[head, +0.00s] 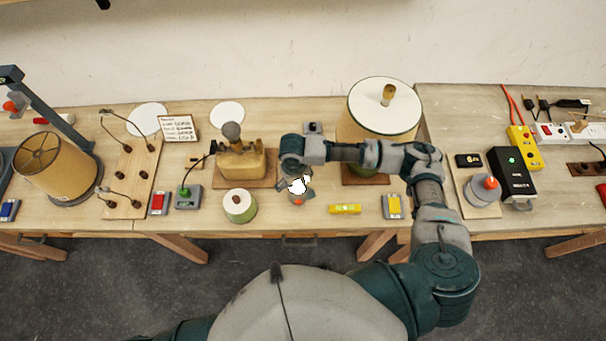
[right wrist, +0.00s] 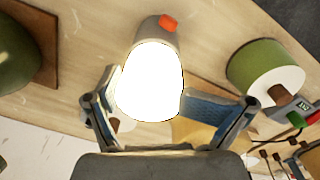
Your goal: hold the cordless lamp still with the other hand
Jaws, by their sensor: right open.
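A small cordless lamp (head: 298,187) with a glowing white head and an orange button stands near the front of the middle bench. In the right wrist view the lamp (right wrist: 152,85) has a grey body and no cord shows on it. My right gripper (right wrist: 172,105) is open, with one finger on each side of the glowing part. A gap shows at least on the left side; contact on the right is unclear. In the head view my right gripper (head: 296,172) is seen from above, over the lamp. My left gripper is out of view.
A wooden-based piece (head: 243,162) with a grey knob is at the back left.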

